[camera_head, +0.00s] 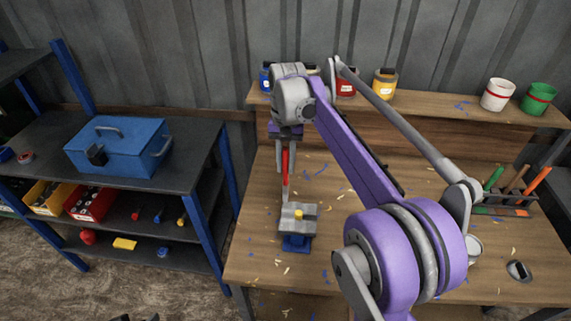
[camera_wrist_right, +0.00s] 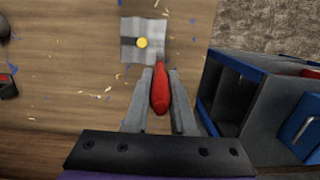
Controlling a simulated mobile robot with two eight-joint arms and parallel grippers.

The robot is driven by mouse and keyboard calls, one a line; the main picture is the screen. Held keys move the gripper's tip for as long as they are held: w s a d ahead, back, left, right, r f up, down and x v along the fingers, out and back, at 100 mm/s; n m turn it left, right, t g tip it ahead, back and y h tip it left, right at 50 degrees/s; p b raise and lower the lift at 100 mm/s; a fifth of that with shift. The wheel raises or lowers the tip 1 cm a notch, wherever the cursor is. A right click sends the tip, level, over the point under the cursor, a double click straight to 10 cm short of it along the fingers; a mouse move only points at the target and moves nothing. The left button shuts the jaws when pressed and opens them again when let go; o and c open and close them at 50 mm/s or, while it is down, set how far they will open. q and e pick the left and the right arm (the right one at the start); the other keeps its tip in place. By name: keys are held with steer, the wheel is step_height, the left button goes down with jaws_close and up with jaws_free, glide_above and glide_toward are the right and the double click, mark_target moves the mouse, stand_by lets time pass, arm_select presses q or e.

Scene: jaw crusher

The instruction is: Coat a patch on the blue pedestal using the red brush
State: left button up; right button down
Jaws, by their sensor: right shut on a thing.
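The red brush (camera_head: 285,168) hangs upright in my right gripper (camera_head: 285,158), over the wooden workbench. My right gripper is shut on it, and the red handle (camera_wrist_right: 160,92) shows between the two grey fingers in the right wrist view. The brush's tip is hard to make out. The blue pedestal (camera_head: 297,244) stands on the bench just below and slightly right of the brush. I cannot tell whether brush and block touch. My left gripper is not seen.
Several paint cans stand on the back ledge, including a yellow one (camera_head: 385,84) and a green one (camera_head: 538,98). A tool rack (camera_head: 503,203) is at the bench's right. A shelf unit with a blue toolbox (camera_head: 118,147) stands left. Chips litter the bench.

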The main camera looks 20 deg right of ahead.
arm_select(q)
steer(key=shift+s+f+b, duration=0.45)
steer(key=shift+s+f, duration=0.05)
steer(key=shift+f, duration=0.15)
arm_select(e)
steer(key=s+d, duration=0.4)
steer(key=d, duration=0.3)
steer(key=shift+s+f, duration=0.25)
steer(key=shift+s, duration=0.05)
steer(key=shift+w, duration=0.1)
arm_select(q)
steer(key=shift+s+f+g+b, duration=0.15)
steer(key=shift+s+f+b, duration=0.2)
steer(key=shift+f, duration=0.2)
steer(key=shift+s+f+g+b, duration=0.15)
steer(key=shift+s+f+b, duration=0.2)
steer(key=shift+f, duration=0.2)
arm_select(e)
step_height(320, 180, down, 4)
steer(key=shift+r, duration=0.25)
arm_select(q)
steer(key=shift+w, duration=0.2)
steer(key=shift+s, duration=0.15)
